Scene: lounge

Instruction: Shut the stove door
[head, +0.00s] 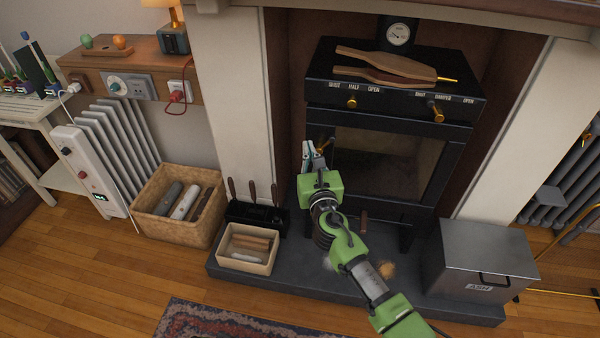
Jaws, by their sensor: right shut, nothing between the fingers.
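The black stove (320,75) stands in the fireplace recess. Its door (450,170) has a dark glass pane in a black frame, on the front below the knobs. I cannot tell for sure whether the door is fully against the body or slightly ajar. The gripper and wrist hide the lower left of the door. My left gripper is out of view.
Wooden bellows (385,65) lie on the stove top. On the grey hearth (330,285) stand a metal ash box (485,255) at right, a small bin (247,250) and a black tool holder (262,218) at left. A wicker basket (163,230) and radiator (115,135) are farther left.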

